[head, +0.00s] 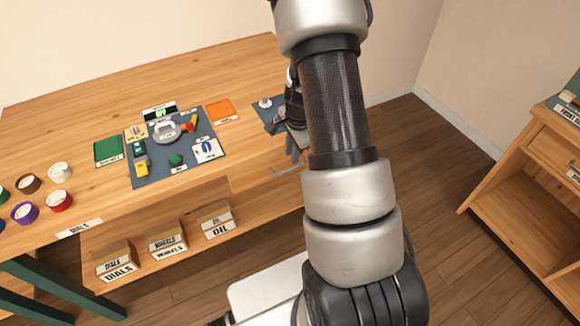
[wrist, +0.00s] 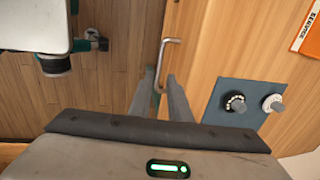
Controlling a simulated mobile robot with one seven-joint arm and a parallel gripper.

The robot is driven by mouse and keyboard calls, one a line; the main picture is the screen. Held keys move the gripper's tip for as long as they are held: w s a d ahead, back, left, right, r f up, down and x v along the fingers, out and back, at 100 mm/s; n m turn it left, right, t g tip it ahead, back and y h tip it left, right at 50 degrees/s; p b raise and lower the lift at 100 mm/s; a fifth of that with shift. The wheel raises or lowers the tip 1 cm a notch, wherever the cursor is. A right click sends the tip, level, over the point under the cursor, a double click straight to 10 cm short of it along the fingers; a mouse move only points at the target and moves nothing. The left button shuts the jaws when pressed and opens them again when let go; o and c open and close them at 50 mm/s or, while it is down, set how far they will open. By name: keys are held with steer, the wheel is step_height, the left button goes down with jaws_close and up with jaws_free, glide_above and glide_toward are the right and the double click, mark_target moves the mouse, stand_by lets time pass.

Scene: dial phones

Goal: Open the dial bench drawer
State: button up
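The wooden dial bench (head: 80,110) fills the left of the head view. A metal bar handle (head: 287,171) sticks out from its front edge at the right end, beside my arm. In the wrist view the handle (wrist: 165,62) runs down along the wooden front. My gripper (wrist: 161,84) is open, with one finger on each side of the handle's near end. I cannot tell whether either finger touches it.
A dark mat (head: 145,175) with phone parts lies on the bench top. A small mat with two knobs (wrist: 236,103) lies near the handle. Labelled boxes (head: 167,240) stand on the shelf below. Another wooden unit (head: 545,150) is at the right, with open floor (head: 440,180) between.

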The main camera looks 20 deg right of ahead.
steer(key=b, duration=0.1)
glide_above(290, 165)
steer(key=s+a, duration=0.2)
steer(key=s, duration=0.2)
step_height(290, 165, down, 8)
steer(key=shift+r, duration=0.25)
jaws_close()
